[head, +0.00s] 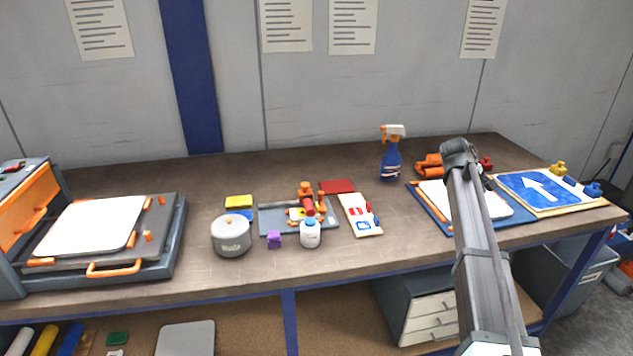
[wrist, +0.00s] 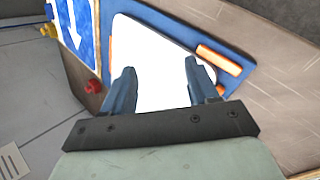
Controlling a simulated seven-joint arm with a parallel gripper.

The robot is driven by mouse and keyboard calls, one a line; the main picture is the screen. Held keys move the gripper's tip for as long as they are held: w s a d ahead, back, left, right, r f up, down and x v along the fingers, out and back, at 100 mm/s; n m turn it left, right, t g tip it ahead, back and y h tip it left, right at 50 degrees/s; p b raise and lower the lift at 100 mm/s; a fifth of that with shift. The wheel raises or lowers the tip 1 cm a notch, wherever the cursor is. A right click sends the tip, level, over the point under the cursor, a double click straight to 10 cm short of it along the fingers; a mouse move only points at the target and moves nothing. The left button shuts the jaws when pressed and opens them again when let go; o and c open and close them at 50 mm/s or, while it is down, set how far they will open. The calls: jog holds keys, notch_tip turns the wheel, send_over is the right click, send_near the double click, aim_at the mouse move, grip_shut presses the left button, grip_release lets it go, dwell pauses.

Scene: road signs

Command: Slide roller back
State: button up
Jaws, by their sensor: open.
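An orange piece (head: 429,165) that looks like the roller lies at the back left of the blue board (head: 430,213) in the head view. A white plate (head: 432,190) lies on that board, partly covered by my arm. In the wrist view an orange bar (wrist: 219,60) lies beside the white plate (wrist: 150,60) on the blue board (wrist: 240,88); I cannot tell whether it is part of the roller. My gripper (wrist: 160,78) is open, its two fingers apart over the plate with nothing between them. My arm hides the gripper in the head view.
A blue arrow sign (head: 537,187) with small yellow and blue pieces lies right of the board. A spray bottle (head: 391,155) stands behind, to the left. A grey pot (head: 231,236), small bottle (head: 310,234) and orange-handled press (head: 110,250) are further left. The wall bounds the back.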

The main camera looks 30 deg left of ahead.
jog(key=s+a+r+n+g+y, duration=0.1)
jog(key=s+a+r+y, duration=0.15)
jog(key=a, duration=0.95)
jog(key=s+a+r+n+g+y, duration=0.1)
jog(key=s+a+y, duration=0.2)
jog(key=a, duration=0.9)
jog(key=n+g+y, duration=0.2)
jog(key=g+y, duration=0.1)
jog(key=g, duration=0.1)
send_near(305, 184)
jog(key=x, duration=0.8)
jog(key=shift+d+f, duration=0.1)
jog(key=shift+c, duration=0.3)
grip_shut()
